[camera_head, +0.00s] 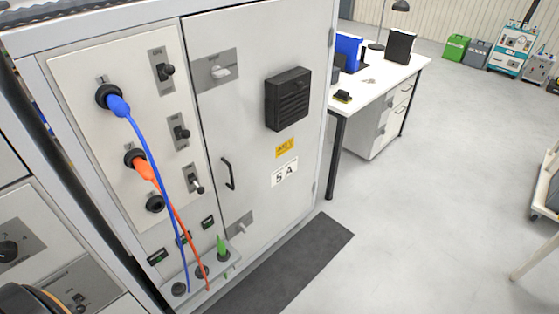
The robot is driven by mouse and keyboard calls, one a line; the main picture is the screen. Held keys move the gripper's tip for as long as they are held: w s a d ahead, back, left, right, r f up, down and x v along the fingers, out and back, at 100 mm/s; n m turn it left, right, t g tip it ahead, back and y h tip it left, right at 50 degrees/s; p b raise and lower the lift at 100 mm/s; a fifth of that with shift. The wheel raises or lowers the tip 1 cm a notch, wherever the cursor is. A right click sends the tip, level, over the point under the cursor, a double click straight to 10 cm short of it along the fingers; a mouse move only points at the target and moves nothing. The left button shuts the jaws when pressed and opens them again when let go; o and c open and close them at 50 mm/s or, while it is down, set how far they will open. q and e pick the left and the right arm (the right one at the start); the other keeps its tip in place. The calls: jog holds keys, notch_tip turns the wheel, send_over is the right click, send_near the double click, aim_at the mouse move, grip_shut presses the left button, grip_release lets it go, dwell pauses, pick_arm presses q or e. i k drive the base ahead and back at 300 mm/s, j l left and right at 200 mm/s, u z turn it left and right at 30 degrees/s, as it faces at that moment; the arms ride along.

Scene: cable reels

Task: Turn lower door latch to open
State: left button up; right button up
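The lower door latch (241,227) is a small pale knob on a grey plate near the bottom left of the grey cabinet door (250,120). Its exact turn angle is too small to tell. The upper latch (220,72) is a similar pale knob on a grey plate, lying roughly sideways. A black bar handle (229,174) sits between them at the door's left edge. The door looks shut. Neither gripper shows in this view.
Left of the door, a panel holds switches and sockets with a blue plug (118,105) and an orange plug (146,170). Their cables hang to a low shelf (215,265) with a green plug (222,246). A dark mat (290,265) lies before the door. A desk (385,75) stands right; open floor lies beyond.

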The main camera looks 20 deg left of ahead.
aim_at(240, 226)
jog(key=u, duration=1.05)
